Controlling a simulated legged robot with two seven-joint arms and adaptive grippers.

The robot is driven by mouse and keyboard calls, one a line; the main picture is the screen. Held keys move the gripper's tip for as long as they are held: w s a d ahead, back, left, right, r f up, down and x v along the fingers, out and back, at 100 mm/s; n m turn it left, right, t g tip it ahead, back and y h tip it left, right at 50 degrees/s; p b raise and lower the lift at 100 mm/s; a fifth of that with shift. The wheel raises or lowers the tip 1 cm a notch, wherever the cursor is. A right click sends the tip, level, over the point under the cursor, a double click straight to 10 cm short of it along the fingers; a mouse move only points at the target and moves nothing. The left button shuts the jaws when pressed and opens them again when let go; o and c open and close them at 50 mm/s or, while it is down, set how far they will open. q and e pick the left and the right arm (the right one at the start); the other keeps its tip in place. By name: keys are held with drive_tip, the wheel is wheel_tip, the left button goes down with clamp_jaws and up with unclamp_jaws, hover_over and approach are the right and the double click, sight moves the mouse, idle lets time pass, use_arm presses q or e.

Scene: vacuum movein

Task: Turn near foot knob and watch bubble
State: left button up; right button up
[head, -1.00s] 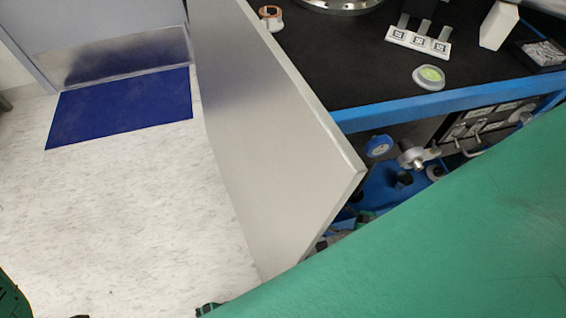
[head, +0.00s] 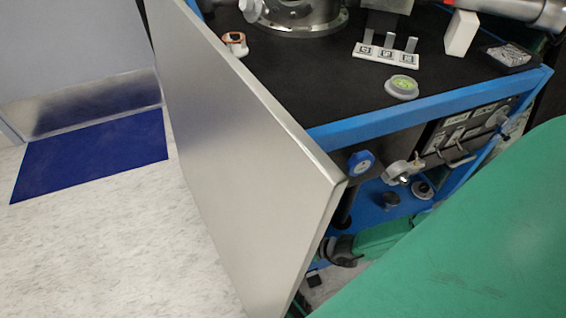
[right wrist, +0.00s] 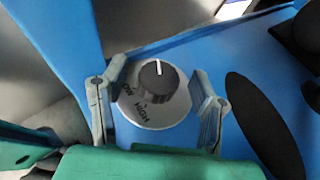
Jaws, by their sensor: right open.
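A black ridged knob (right wrist: 158,84) with a white pointer line sits on a round grey dial plate marked LOW and HIGH (right wrist: 150,114) in the right wrist view. The plate is on a blue surface (right wrist: 232,68). My right gripper (right wrist: 157,68) is open, with one finger on each side of the knob; contact cannot be told. My left gripper is not in view.
A large grey panel (head: 235,150) stands at the left of the blue-framed table (head: 440,98). A blue round knob (head: 361,163), metal fittings (head: 402,172) and a control box (head: 470,135) are under the tabletop. My green arm covers the lower right.

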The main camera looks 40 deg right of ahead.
drive_tip(key=c, duration=1.2)
drive_tip(key=shift+o, duration=0.2)
drive_tip(key=m+h+p, duration=0.1)
drive_tip(key=m+t+h+p, duration=0.1)
drive_tip(key=p, duration=0.1)
drive_tip(key=m+h+p, duration=0.1)
drive_tip(key=p, duration=0.1)
drive_tip(key=shift+a+r+t, duration=0.2)
drive_tip(key=shift+r+t, duration=0.05)
drive_tip(key=shift+t, duration=0.05)
drive_tip(key=shift+d+f+m+t+h+p, duration=0.1)
drive_tip(key=shift+f+m+t+h+p, duration=0.15)
drive_tip(key=shift+m+h+p, duration=0.45)
drive_tip(key=o, duration=1.2)
drive_tip(key=shift+c, duration=0.2)
drive_tip(key=shift+b, duration=0.3)
